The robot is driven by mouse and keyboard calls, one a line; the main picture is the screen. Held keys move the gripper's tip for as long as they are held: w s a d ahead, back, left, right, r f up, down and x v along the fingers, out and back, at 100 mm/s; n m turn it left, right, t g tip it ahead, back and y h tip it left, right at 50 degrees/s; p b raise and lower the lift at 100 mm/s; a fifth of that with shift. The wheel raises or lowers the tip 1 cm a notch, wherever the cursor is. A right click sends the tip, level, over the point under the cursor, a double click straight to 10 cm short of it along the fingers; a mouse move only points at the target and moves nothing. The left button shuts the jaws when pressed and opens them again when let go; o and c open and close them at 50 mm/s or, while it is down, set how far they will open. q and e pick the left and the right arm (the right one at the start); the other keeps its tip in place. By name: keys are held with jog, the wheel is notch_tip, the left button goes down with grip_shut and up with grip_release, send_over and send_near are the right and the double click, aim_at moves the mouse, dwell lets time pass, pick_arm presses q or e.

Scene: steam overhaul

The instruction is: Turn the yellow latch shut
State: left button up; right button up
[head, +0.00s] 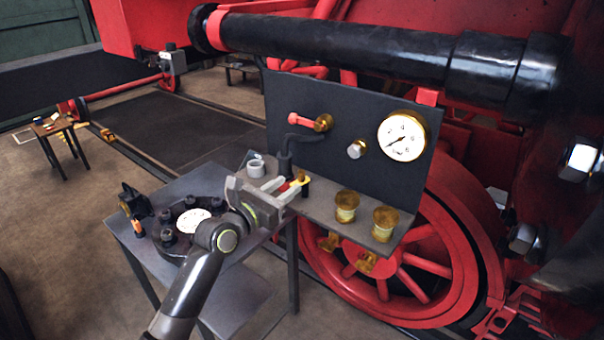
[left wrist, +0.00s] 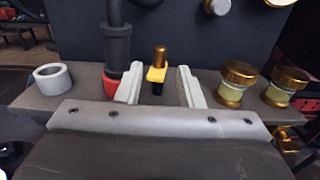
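The yellow latch (left wrist: 156,75) is a small flat piece with a brass knob (left wrist: 160,56) standing above it, on the grey shelf of the black gauge panel. It also shows in the head view (head: 301,179), just beyond the fingers. My left gripper (left wrist: 159,86) is open. Its two pale fingers stand apart on either side of the latch, with visible gaps, and I see no contact. In the head view my left gripper (head: 283,190) reaches in over the table to the shelf edge. The latch's lower part is partly hidden. My right gripper is not in view.
A black pipe with a red collar (left wrist: 111,86) stands close left of the latch. A grey ring (left wrist: 53,78) lies farther left. Brass-capped jars (head: 346,206) stand right on the shelf. The dark panel (head: 345,120) with its gauge (head: 402,138) rises behind.

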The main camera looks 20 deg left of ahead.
aim_at(299, 177)
pick_arm(q)
jog(key=x, duration=0.6)
jog(key=shift+w+d+p, duration=0.15)
jog(key=shift+w+p, duration=0.15)
jog(key=shift+w, duration=0.05)
grip_shut()
